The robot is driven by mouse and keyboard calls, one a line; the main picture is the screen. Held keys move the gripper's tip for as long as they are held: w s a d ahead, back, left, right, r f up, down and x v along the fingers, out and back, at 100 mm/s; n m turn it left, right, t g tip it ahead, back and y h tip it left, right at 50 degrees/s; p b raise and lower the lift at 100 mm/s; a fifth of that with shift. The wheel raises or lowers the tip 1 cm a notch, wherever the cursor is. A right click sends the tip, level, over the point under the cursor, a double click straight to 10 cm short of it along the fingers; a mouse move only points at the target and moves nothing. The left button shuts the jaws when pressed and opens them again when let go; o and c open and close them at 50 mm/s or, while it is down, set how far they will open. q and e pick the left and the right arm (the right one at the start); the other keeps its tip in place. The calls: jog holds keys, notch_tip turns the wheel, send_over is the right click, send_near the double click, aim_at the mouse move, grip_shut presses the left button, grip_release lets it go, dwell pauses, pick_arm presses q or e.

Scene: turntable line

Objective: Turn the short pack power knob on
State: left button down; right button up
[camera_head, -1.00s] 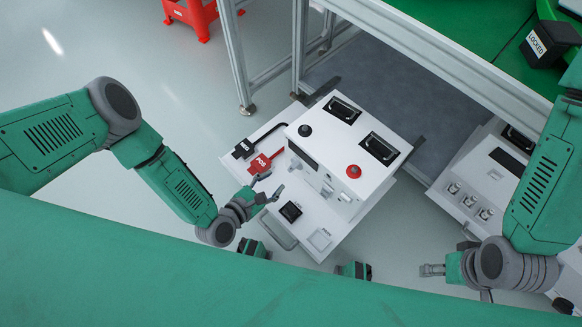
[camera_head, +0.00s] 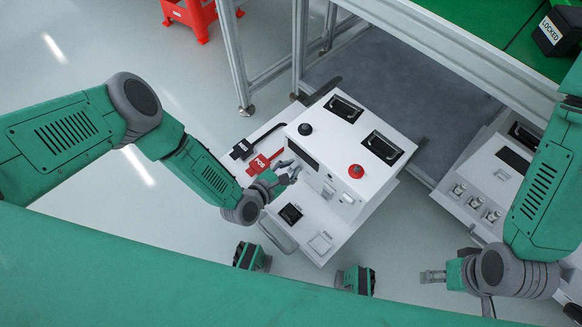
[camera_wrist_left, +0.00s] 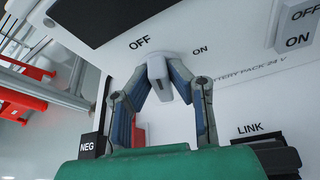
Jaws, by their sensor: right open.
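The white pack (camera_head: 338,152) sits low in the middle of the head view. In the left wrist view its face reads "BATTERY PACK 24 V". A pale grey knob (camera_wrist_left: 161,72) stands on that face, with OFF printed to its upper left and ON to its right. My left gripper (camera_head: 285,172) is at the pack's front. In the wrist view its two fingertips lie on either side of the knob, with no clear gap. They partly cover the knob, and its exact pointing is hard to read. My right gripper (camera_head: 432,276) is open and empty, right of the pack.
Black NEG (camera_head: 243,149) and red POS (camera_head: 258,164) connectors lie left of the knob. A red button (camera_head: 356,171) and black knob (camera_head: 305,129) are on top. A second white unit (camera_head: 492,178) stands right. A metal-framed table (camera_head: 465,48) overhangs behind.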

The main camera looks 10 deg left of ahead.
dwell(0.4)
pick_arm(q)
jog(key=shift+s+d+f+m+t+y, duration=0.1)
jog(key=shift+m+t+y, duration=0.1)
jog(key=shift+m, duration=0.2)
jog(key=shift+s+d+m+t+y, duration=0.1)
jog(key=shift+m+y, duration=0.1)
jog(key=shift+m, duration=0.2)
jog(key=shift+s+d+f+m+t+y, duration=0.25)
jog(key=shift+m+t, duration=0.5)
jog(key=shift+m, duration=0.9)
jog(key=shift+w+d+f+m+t+y, duration=0.1)
jog(key=shift+f+m+t+y, duration=0.25)
jog(key=shift+m+t, duration=0.85)
jog(key=shift+s+d+f+m+t+y, duration=0.15)
jog(key=shift+m+t+y, duration=0.25)
jog(key=shift+m, duration=1.65)
jog(key=shift+f, duration=0.1)
jog(key=c, duration=1.5)
grip_release()
jog(key=shift+w+a, duration=0.1)
